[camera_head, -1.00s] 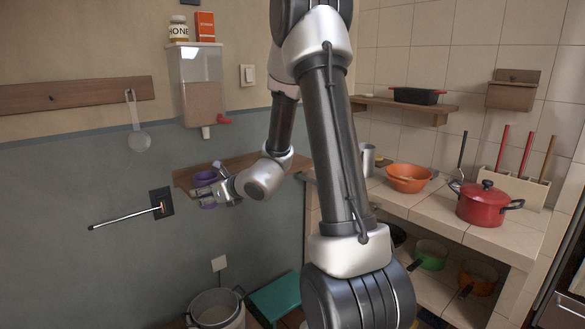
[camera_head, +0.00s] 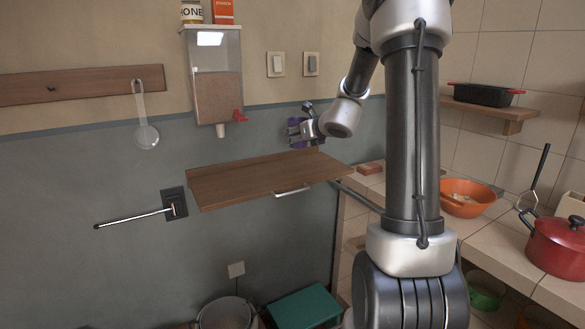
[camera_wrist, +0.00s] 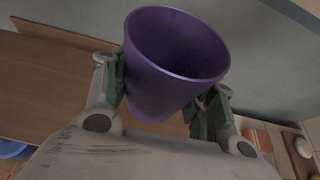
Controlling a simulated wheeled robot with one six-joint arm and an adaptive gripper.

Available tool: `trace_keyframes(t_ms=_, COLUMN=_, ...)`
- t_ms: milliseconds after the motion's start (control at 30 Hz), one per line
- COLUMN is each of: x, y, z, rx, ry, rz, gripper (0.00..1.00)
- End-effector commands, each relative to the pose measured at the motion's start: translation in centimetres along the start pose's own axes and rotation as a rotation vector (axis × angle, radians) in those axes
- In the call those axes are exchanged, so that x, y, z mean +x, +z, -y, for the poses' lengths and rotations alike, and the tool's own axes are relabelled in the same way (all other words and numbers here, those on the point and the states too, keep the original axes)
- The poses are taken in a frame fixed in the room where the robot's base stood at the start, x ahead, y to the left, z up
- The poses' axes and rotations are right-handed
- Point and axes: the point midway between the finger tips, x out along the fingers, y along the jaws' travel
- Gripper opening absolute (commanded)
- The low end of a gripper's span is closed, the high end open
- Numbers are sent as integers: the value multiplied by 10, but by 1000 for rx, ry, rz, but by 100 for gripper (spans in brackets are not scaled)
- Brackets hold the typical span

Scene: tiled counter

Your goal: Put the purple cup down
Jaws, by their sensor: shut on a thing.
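The purple cup (camera_wrist: 178,60) is held between both fingers of my gripper (camera_wrist: 163,95) in the wrist view, with its open rim towards the camera and its inside looking empty. In the head view my gripper (camera_head: 303,129) is near the wall, and only part of the cup (camera_head: 294,132) shows behind the fingers. They appear above the back right part of a brown wooden wall shelf (camera_head: 240,182). The cup's base is hidden, and I cannot tell the exact gap to the shelf.
The shelf top looks clear. A dispenser (camera_head: 217,85) hangs on the wall above it. A rod (camera_head: 133,218) sticks out at lower left. The tiled counter at right holds an orange bowl (camera_head: 463,197) and a red pot (camera_head: 556,243).

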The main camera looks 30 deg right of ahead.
Motion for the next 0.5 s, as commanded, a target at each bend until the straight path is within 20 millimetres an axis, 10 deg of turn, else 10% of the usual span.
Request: trace_keyframes(t_ms=500, x=31, y=-72, z=3, rx=5, ry=-6, rz=-4, gripper=20)
